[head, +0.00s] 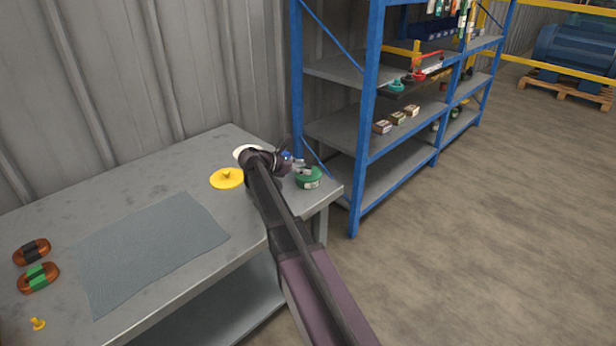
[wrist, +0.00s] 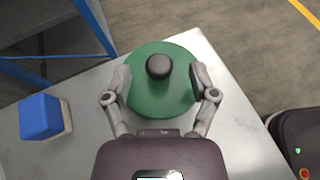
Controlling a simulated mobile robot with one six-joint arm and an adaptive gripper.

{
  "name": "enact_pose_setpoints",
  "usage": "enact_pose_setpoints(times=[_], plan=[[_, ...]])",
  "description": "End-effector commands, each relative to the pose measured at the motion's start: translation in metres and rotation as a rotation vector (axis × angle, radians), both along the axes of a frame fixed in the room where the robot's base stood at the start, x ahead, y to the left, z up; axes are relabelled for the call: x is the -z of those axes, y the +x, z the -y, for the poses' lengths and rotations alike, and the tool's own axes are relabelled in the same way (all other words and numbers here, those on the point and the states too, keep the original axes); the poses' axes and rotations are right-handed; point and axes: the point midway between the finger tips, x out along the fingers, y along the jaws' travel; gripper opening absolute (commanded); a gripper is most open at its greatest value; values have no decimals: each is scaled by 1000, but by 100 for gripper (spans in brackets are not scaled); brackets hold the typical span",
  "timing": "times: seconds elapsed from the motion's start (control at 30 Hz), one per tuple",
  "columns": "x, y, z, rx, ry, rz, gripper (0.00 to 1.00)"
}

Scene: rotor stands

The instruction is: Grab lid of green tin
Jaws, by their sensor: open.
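The green tin (head: 309,178) stands at the right end of the grey table, near its corner. In the wrist view its round green lid (wrist: 160,104) with a black knob (wrist: 159,66) fills the middle. My gripper (wrist: 162,82) is open, with one finger on each side of the lid's near part and the knob between and slightly beyond the fingertips. I cannot tell whether the fingers touch the lid. In the head view my gripper (head: 290,166) is beside the tin and partly hides its top.
A blue block-like item (wrist: 42,117) stands on the table left of the tin. A yellow disc (head: 227,178) with a knob and a grey mat (head: 150,250) lie further left. Blue shelving (head: 366,120) rises close behind the table's right end.

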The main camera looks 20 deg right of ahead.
Motion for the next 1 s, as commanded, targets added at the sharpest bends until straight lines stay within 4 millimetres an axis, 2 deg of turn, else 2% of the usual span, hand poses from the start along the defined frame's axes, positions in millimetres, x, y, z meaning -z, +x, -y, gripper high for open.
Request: enact_pose_setpoints(times=[0.1, 0.23, 0.8, 0.97, 1.0], plan=[[7, -1, 12, 1, 0, 0, 75], [9, -1, 19, 0, 0, 0, 75], [8, -1, 19, 0, 0, 0, 75], [8, -1, 19, 0, 0, 0, 27], [8, -1, 19, 0, 0, 0, 15]])
